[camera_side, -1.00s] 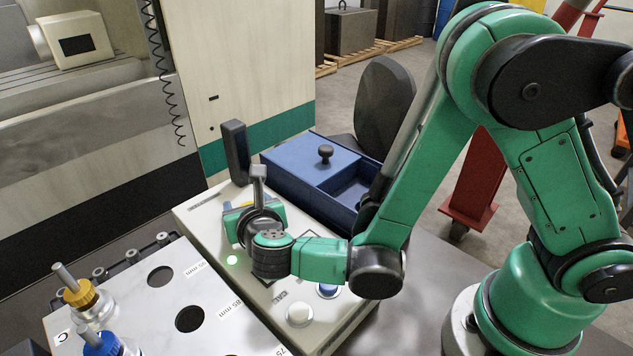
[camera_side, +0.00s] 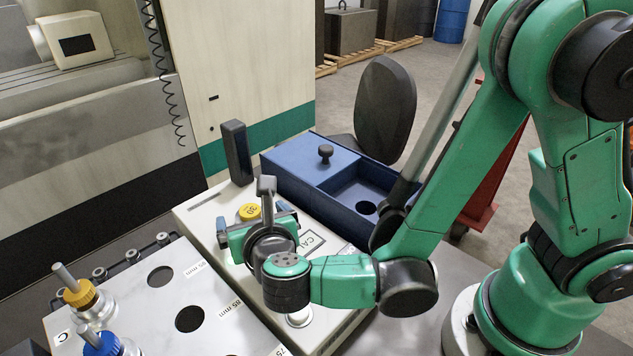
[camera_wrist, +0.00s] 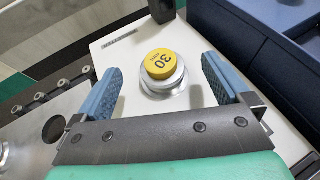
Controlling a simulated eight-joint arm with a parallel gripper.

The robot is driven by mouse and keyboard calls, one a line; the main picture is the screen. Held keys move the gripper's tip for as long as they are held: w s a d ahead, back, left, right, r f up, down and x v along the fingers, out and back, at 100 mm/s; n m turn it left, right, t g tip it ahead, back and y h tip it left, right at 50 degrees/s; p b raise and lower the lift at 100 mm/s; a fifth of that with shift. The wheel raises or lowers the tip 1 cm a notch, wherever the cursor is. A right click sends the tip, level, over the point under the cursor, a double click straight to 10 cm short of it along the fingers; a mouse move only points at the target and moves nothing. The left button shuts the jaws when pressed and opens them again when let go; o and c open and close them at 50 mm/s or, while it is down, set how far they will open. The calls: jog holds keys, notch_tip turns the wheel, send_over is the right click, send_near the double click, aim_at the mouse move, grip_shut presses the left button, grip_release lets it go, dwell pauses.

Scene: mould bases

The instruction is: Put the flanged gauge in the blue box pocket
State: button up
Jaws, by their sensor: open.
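The flanged gauge has a yellow cap (camera_side: 249,211) marked 30 on a wider silver metal flange. It stands upright on the pale top of a device; the wrist view shows its yellow cap (camera_wrist: 160,64) and round flange (camera_wrist: 162,84) clearly. My gripper (camera_side: 253,218) is open, and its blue-padded fingers (camera_wrist: 163,66) lie to either side of the gauge in the wrist view, with clear gaps. The blue box (camera_side: 290,160) stands behind the device. Its open pocket (camera_side: 345,186) on the right has a dark round hole in the floor.
A dark upright block (camera_side: 236,152) stands on the device behind the gauge. A black knob (camera_side: 325,152) sticks up from the box's lid. A metal plate (camera_side: 150,300) at front left has round holes and holds gold (camera_side: 80,292) and blue (camera_side: 100,344) handled gauges.

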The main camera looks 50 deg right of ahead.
aim_at(250, 212)
jog(key=shift+s+a+r, duration=0.1)
jog(key=shift+s, duration=0.2)
jog(key=shift+v, duration=0.85)
jog(key=x, duration=0.5)
jog(key=shift+w, duration=0.3)
grip_shut()
